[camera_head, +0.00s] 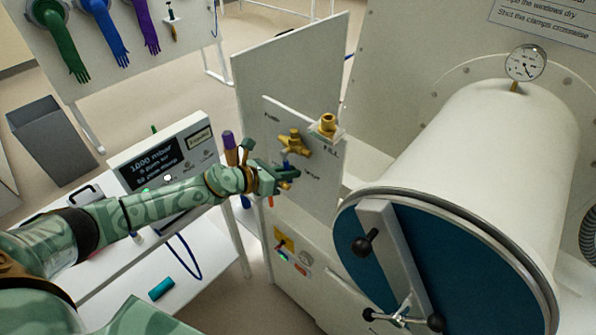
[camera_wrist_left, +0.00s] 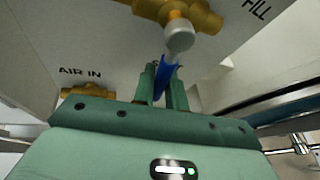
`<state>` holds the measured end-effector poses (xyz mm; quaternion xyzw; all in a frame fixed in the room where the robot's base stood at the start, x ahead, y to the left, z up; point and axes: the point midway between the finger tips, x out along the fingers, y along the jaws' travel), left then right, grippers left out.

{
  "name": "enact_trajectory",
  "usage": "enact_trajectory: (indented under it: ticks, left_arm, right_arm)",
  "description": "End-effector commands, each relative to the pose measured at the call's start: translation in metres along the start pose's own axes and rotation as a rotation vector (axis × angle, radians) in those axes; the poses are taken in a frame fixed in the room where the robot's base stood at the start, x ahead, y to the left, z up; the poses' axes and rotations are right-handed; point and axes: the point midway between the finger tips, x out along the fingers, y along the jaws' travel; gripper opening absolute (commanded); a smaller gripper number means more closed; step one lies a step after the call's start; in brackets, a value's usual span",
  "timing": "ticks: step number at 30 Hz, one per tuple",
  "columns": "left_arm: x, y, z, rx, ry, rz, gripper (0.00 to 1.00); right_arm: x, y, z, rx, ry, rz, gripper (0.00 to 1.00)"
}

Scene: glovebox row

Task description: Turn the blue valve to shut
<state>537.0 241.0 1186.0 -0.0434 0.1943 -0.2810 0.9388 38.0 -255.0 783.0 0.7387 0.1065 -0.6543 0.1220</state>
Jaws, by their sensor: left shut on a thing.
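The blue valve handle (camera_wrist_left: 165,73) shows between my left gripper's fingers (camera_wrist_left: 165,90) in the left wrist view. The fingers are shut on it, and they hide part of it. In the head view, my left gripper (camera_head: 284,177) reaches the white valve panel (camera_head: 272,112), and only a small blue bit of the handle shows there. A brass valve body (camera_head: 293,142) sits just above the gripper; brass with a grey end cap (camera_wrist_left: 179,34) also shows in the wrist view. The handle's exact angle is hard to tell. My right gripper is not in view.
A second brass fitting (camera_head: 327,124) stands by the "FILL" label. A large white cylinder with a blue round door (camera_head: 440,265) fills the right. A display box (camera_head: 165,155) stands left behind my arm. A teal cylinder (camera_head: 161,289) lies on the white table.

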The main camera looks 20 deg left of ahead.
Motion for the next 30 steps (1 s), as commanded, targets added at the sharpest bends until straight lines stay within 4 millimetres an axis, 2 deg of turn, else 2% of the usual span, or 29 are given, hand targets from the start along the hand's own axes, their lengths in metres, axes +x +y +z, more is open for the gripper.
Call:
enact_trajectory:
  ticks: [3,10,28,29,30]
  left_arm:
    - [-0.003,0.004,0.003,0.063,0.013,0.025,0.00]
    - [-0.004,0.011,0.003,0.146,0.030,0.059,0.00]
    - [-0.004,0.013,0.000,0.179,0.038,0.073,0.00]
    - [-0.004,0.013,0.000,0.179,0.038,0.073,0.19]
    - [-0.004,0.013,0.000,0.179,0.038,0.073,0.30]
  right_arm:
    - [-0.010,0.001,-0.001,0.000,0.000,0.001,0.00]
    - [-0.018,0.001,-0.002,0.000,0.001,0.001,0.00]
    - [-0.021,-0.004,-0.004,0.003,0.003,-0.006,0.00]
    - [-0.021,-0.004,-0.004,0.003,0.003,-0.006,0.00]
    - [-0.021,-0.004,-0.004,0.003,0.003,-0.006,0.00]
